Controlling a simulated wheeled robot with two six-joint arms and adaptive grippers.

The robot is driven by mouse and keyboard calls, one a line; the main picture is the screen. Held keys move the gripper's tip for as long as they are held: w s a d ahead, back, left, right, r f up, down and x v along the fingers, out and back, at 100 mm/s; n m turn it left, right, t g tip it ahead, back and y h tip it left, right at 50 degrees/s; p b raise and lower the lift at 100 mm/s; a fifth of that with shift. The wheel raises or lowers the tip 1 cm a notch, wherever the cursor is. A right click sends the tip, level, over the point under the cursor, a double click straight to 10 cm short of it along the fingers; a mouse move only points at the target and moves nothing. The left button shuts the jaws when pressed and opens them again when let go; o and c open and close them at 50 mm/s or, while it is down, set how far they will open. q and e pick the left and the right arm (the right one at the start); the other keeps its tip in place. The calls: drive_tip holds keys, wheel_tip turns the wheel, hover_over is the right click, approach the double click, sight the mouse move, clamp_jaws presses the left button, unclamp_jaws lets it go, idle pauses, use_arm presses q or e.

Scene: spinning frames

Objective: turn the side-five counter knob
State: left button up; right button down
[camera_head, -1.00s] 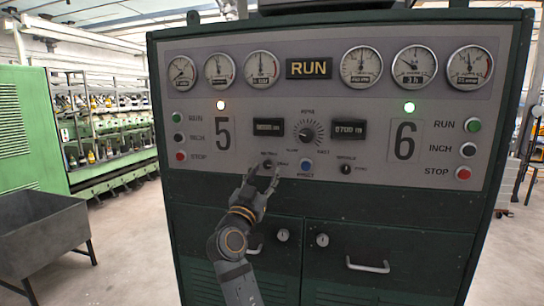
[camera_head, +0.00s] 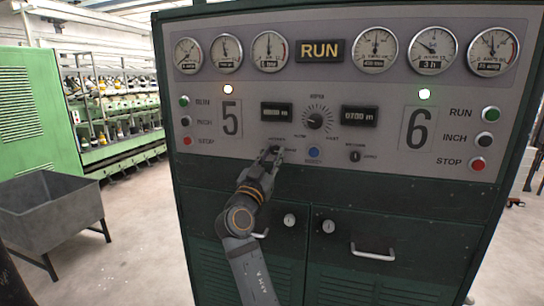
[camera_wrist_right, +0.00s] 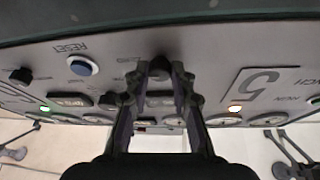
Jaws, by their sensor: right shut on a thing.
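The side-five counter knob (camera_wrist_right: 160,66) is a small dark knob on the grey panel, below the left counter display (camera_head: 277,112). In the head view my right gripper (camera_head: 270,153) covers most of it. In the wrist view the two fingers (camera_wrist_right: 160,78) stand on either side of the knob, shut on it. The knob's pointer angle is hidden. The big "5" label (camera_head: 230,118) is up and left of the gripper. My left gripper is not in view.
A blue reset button (camera_head: 313,152) and the side-six knob (camera_head: 355,156) are to the right. A large speed dial (camera_head: 318,118) is above. Green, black and red buttons line both panel edges. A grey metal bin (camera_head: 50,215) stands on the floor at left.

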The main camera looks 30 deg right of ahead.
drive_tip(key=shift+n+t, duration=0.4)
drive_tip(key=shift+n, duration=0.5)
drive_tip(key=shift+s+d+n+t+y, duration=0.1)
drive_tip(key=shift+n+t+y, duration=0.4)
drive_tip(key=shift+n, duration=0.7)
drive_tip(key=n+t+y+p, duration=0.1)
drive_tip(key=n, duration=0.1)
drive_tip(key=shift+r+n, duration=0.15)
drive_tip(key=shift+n, duration=0.15)
drive_tip(key=n+t+y+p, duration=0.1)
drive_tip(key=n, duration=0.1)
drive_tip(key=shift+s+r+n+p, duration=0.1)
drive_tip(key=shift+n+p, duration=0.2)
drive_tip(key=shift+n, duration=0.1)
drive_tip(key=n+y+p, duration=0.2)
drive_tip(key=n+p, duration=0.2)
drive_tip(key=n+y+p, duration=0.2)
drive_tip(key=n+p, duration=0.2)
drive_tip(key=n+t+y+p, duration=0.1)
drive_tip(key=n+y+p, duration=0.1)
drive_tip(key=n+p, duration=0.2)
drive_tip(key=shift+s+d+r+p, duration=0.2)
drive_tip(key=shift+r+p, duration=0.15)
drive_tip(key=shift+p, duration=0.2)
drive_tip(key=shift+f+n+y+p, duration=0.2)
drive_tip(key=shift+n+y+p, duration=0.1)
drive_tip(key=shift+n+p, duration=1.05)
drive_tip(key=shift+g, duration=0.3)
